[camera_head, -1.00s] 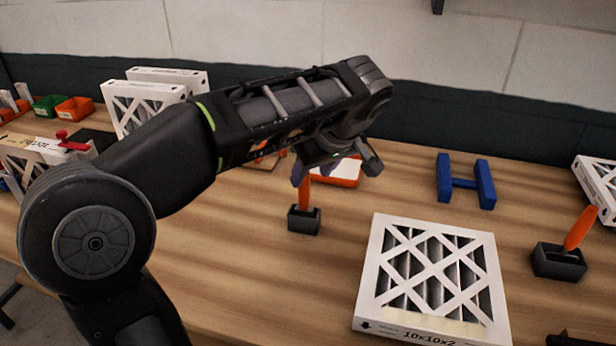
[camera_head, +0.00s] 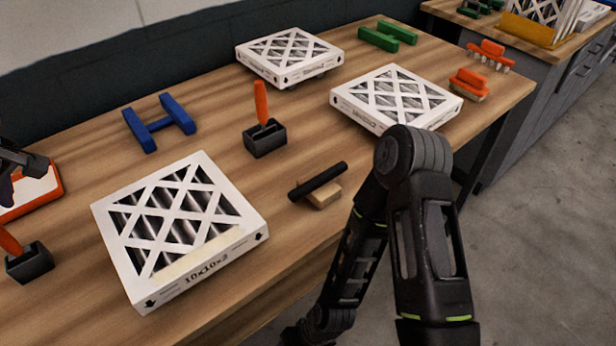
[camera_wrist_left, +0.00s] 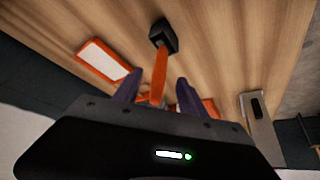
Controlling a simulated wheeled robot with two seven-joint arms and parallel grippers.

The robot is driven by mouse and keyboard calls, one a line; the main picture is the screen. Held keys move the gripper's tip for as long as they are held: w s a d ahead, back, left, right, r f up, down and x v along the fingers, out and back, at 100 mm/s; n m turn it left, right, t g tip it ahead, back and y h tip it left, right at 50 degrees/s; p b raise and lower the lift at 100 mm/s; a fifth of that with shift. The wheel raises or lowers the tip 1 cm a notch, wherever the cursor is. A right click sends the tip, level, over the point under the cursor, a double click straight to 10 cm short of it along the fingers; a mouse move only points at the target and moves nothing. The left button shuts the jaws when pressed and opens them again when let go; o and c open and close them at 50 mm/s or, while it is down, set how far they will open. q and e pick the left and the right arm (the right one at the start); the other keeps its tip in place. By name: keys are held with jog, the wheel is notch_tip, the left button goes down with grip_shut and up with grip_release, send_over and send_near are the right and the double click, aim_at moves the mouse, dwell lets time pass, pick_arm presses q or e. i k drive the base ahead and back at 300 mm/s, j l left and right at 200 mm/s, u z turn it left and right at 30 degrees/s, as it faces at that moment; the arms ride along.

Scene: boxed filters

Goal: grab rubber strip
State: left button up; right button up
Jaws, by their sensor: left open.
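No thing in view is clearly a rubber strip. A black bar (camera_head: 318,181) lies tilted on a small wooden block at the table's front edge; I cannot tell whether it is rubber. My left gripper (camera_wrist_left: 158,78) is open, with its purple fingers on either side of an orange handle (camera_wrist_left: 160,68). The handle stands in a black holder (camera_wrist_left: 163,36); I cannot tell if the fingers touch it. In the head view this holder (camera_head: 30,263) is at the left edge, where only part of my left gripper shows. My right arm is at lower right, its gripper out of frame.
A white-framed filter (camera_head: 180,228) lies at front left, with others at the back (camera_head: 289,56) and right (camera_head: 396,98). A second black holder (camera_head: 265,138) with an orange handle, a blue H-shaped stand (camera_head: 158,122) and a green one (camera_head: 387,36) stand on the table.

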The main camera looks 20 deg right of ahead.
aim_at(302, 191)
jog(key=l, duration=0.9)
jog(key=i+l, duration=0.15)
jog(key=l, duration=1.65)
jog(key=i, duration=0.05)
